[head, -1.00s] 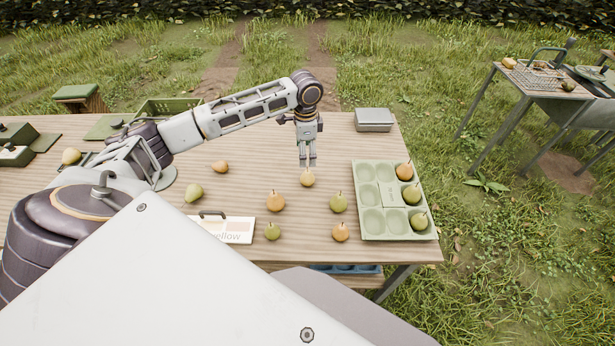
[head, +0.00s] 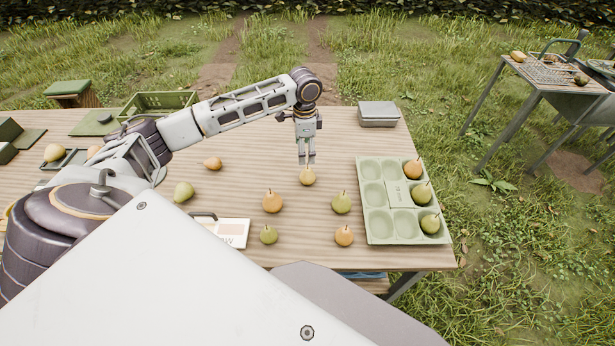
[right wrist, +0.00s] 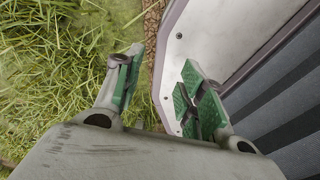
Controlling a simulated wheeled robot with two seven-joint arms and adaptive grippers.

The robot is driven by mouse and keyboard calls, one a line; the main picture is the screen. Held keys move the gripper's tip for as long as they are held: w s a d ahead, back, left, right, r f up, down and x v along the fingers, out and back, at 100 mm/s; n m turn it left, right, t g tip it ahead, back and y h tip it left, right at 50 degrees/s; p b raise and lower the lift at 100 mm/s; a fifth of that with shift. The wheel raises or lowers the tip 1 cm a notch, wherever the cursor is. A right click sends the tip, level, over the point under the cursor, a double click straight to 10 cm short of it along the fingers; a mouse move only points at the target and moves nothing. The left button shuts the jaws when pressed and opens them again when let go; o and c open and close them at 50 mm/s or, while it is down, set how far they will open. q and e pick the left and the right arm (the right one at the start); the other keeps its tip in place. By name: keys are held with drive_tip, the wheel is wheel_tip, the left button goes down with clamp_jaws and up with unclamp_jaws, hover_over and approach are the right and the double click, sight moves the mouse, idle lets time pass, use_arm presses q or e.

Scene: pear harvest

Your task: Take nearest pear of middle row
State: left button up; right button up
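Several pears stand loose on the wooden table. Behind-to-front, an orange pear (head: 272,202) and a green pear (head: 341,203) follow, then a green pear (head: 268,235) and an orange pear (head: 344,236) nearest me. My left gripper (head: 306,161) points down just above the yellow pear, its fingers slightly apart; whether they touch it is unclear. My right gripper (right wrist: 155,95) shows only in the right wrist view, open and empty, with grass and my own body beyond it.
A green tray (head: 387,210) at the table's right holds three pears in its right column. A grey box (head: 378,114) stands behind it. A lettered card (head: 232,232) lies near the front edge. Two more pears (head: 183,192) (head: 213,163) stand left of the group. A green crate (head: 157,103) is at the back left.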

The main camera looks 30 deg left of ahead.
sight(306, 169)
use_arm(q)
drive_tip(key=shift+f, duration=0.55)
wheel_tip(306, 169, down, 7)
drive_tip(key=shift+r, duration=0.1)
drive_tip(key=shift+f, duration=0.35)
drive_tip(key=shift+d+f, duration=0.1)
drive_tip(key=shift+f, duration=0.4)
wheel_tip(306, 169, down, 3)
drive_tip(key=shift+d+r, duration=0.1)
drive_tip(key=shift+f, duration=0.7)
use_arm(e)
drive_tip(key=shift+a+r, duration=0.15)
drive_tip(key=shift+a, duration=0.6)
